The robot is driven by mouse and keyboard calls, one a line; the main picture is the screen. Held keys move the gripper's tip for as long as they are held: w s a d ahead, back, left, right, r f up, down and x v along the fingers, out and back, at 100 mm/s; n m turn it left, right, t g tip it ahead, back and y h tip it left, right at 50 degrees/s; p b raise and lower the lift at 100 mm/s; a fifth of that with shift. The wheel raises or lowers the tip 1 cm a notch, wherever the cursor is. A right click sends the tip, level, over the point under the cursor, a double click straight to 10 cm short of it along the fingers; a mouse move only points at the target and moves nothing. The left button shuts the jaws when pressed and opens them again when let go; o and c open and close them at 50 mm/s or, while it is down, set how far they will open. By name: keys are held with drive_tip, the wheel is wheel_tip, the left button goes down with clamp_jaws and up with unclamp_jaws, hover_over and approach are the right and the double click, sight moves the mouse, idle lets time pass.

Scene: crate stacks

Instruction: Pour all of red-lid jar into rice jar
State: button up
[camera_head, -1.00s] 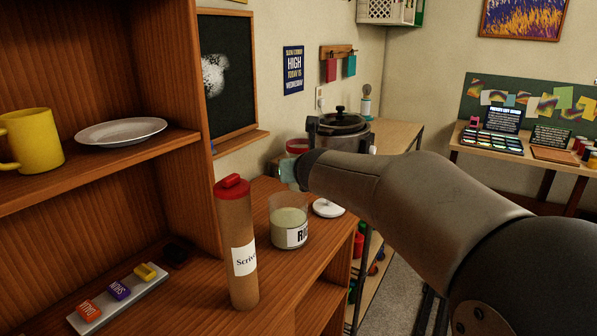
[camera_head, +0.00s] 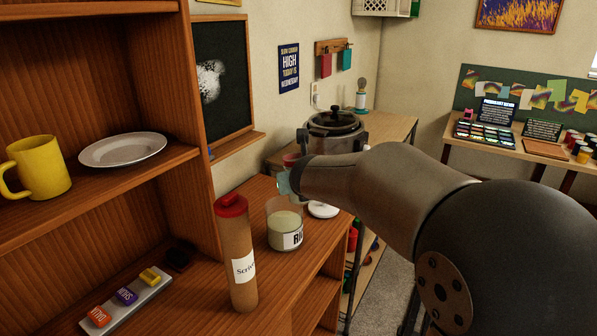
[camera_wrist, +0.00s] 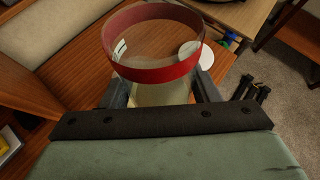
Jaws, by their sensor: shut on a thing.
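The rice jar (camera_head: 285,232) is a clear open jar with pale contents and a white label, upright on the wooden cabinet top. The red-lid jar (camera_wrist: 155,72) shows in the wrist view as a clear jar with a red band around its rim, between the fingers of my gripper (camera_wrist: 161,90). My gripper is shut on it. In the head view, my arm mostly hides the jar; a bit of red (camera_head: 291,159) shows behind the rice jar, beside my teal gripper (camera_head: 284,184). I cannot tell how much is in the held jar.
A tall brown bottle with a red cap (camera_head: 236,262) stands close left of the rice jar. A white lid (camera_head: 322,209) lies to its right. A dark pot (camera_head: 337,137) stands behind. A shelf with a yellow mug (camera_head: 40,168) and plate (camera_head: 122,149) is at left.

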sight(305, 204)
drive_tip(key=shift+s+d+r+n+g+h+p, duration=0.1)
drive_tip(key=shift+s+d+n+g+h+p, duration=0.4)
drive_tip(key=shift+p, duration=2.1)
drive_tip(key=shift+w+a+p, duration=0.15)
drive_tip(key=shift+a+p, duration=0.1)
drive_tip(key=shift+p, duration=0.1)
drive_tip(key=f+g+p, duration=0.1)
drive_tip(key=f+h+p, duration=0.1)
drive_tip(key=f+p, duration=0.1)
drive_tip(key=f+g+p, duration=0.1)
drive_tip(key=p, duration=0.1)
drive_tip(key=shift+s+d+f+g+h, duration=0.3)
drive_tip(key=shift+s+d+f, duration=0.05)
drive_tip(key=shift+s+d, duration=0.05)
drive_tip(key=shift+f+n+g+p, duration=0.3)
drive_tip(key=shift+f+p, duration=0.05)
drive_tip(key=shift+f, duration=0.2)
drive_tip(key=shift+s, duration=0.1)
drive_tip(key=shift+d+r+g+h+p, duration=0.15)
drive_tip(key=shift+r+g+h+p, duration=0.3)
drive_tip(key=shift+p, duration=2.75)
drive_tip(key=shift+s+d+r+n+g+h, duration=0.1)
drive_tip(key=shift+s+r+n+g+h, duration=0.1)
drive_tip(key=shift+r+n+g+h, duration=1)
